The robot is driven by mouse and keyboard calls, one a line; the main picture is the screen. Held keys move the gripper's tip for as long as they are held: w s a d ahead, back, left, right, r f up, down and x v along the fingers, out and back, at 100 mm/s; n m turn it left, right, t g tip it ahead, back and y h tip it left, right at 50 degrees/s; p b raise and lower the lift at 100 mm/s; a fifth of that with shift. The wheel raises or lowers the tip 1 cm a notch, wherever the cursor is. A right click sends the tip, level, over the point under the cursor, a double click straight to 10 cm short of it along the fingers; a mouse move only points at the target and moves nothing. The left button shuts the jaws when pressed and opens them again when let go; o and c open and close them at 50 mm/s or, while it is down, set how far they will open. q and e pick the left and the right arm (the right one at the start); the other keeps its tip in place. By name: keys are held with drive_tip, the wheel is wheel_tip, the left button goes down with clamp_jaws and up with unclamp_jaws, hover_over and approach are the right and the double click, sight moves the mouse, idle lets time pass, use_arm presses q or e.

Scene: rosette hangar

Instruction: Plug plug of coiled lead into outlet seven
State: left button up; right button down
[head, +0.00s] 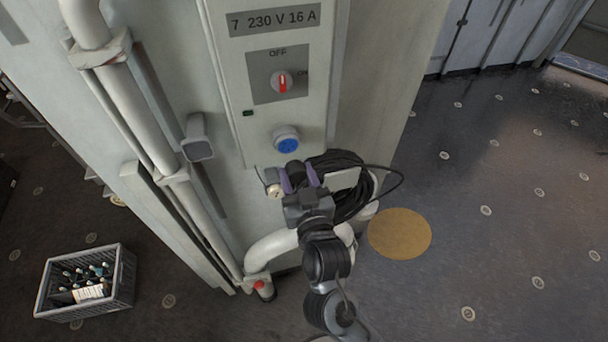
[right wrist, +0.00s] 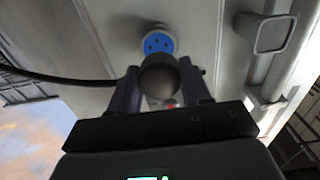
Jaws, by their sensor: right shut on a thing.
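Outlet seven (head: 287,140) is a round blue-faced socket low on a pale panel, and its face also shows in the right wrist view (right wrist: 157,43). My right gripper (head: 299,178) is just below the outlet, its purple fingers shut on the dark plug (right wrist: 160,76). The plug looks apart from the outlet, whose blue face with its holes shows uncovered. The black coiled lead (head: 347,200) hangs right of the gripper on a pale bracket. In the wrist view a black cable (right wrist: 60,78) runs off left. My left gripper is not in view.
Above the outlet are a rotary switch with a red handle (head: 283,82) and a plate (head: 273,20) reading 7 230 V 16 A. Pipes (head: 150,120) and a grey box-shaped fitting (head: 197,138) are to the left. A bottle crate (head: 122,290) stands on the floor.

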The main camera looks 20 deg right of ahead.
sight(293, 160)
drive_tip(key=shift+w+d+b, duration=0.15)
drive_tip(key=shift+w+b, duration=0.2)
drive_tip(key=shift+w, duration=0.4)
drive_tip(key=shift+w+d+b, duration=0.1)
drive_tip(key=shift+w+b, duration=0.2)
drive_tip(key=shift+w, duration=0.4)
drive_tip(key=shift+w+d+b, duration=0.2)
drive_tip(key=shift+w+b, duration=0.15)
drive_tip(key=shift+w, duration=0.45)
drive_tip(key=shift+p, duration=0.35)
drive_tip(key=shift+r+p, duration=0.1)
drive_tip(key=shift+p, duration=0.25)
drive_tip(key=shift+p, duration=0.35)
drive_tip(key=shift+w+d, duration=0.1)
drive_tip(key=shift+w, duration=0.55)
drive_tip(key=shift+c, duration=2.1)
unclamp_jaws()
